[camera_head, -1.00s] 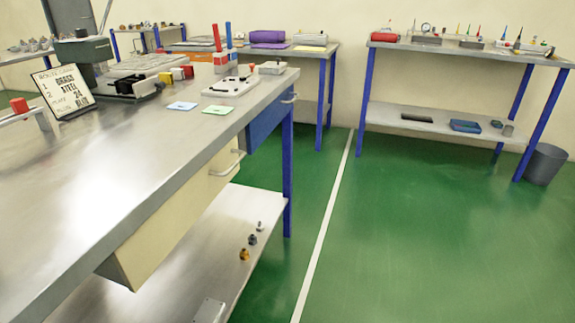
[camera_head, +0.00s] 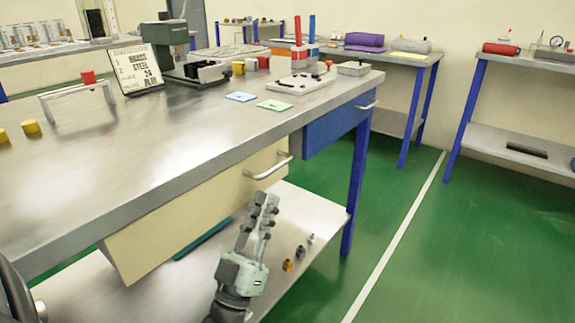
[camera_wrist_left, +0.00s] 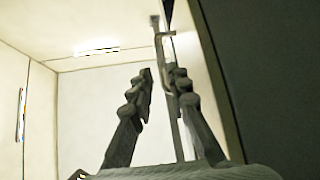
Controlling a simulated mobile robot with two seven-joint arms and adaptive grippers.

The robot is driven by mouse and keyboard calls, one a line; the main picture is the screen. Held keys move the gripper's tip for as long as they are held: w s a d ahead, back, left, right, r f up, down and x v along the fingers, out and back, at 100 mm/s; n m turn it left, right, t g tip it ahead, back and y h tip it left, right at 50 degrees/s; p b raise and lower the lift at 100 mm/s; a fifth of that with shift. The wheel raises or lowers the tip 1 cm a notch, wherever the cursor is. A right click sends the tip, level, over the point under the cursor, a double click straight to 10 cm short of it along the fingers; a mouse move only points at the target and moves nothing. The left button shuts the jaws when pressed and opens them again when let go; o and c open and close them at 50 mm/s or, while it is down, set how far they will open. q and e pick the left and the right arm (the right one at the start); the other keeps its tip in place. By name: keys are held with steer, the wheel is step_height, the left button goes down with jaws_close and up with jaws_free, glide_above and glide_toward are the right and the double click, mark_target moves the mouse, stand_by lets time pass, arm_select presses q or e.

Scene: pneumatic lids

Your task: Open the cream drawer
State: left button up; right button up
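The cream drawer (camera_head: 190,208) hangs under the metal bench top (camera_head: 150,155), its front close under the bench edge. Its metal bar handle (camera_head: 268,167) is near the right end of that front. My left gripper (camera_head: 265,200) points up, just below and in front of the handle, and no contact is visible. My right gripper is not in view.
A blue drawer (camera_head: 335,125) with its own handle is to the right, beside a blue bench leg (camera_head: 355,195). A lower shelf (camera_head: 315,212) holds several small fittings (camera_head: 300,252) close to my left gripper. Green floor is clear at the right.

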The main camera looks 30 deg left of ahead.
mark_target(276, 166)
arm_select(q)
steer(key=x, duration=0.3)
steer(key=p+x, duration=0.1)
steer(key=x, duration=0.2)
steer(key=shift+w+r, duration=0.1)
steer(key=shift+r, duration=0.4)
steer(key=shift+w+a+r, duration=0.1)
steer(key=shift+w+r, duration=0.2)
steer(key=shift+w, duration=0.15)
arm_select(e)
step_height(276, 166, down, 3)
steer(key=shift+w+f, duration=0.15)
arm_select(q)
jaws_close()
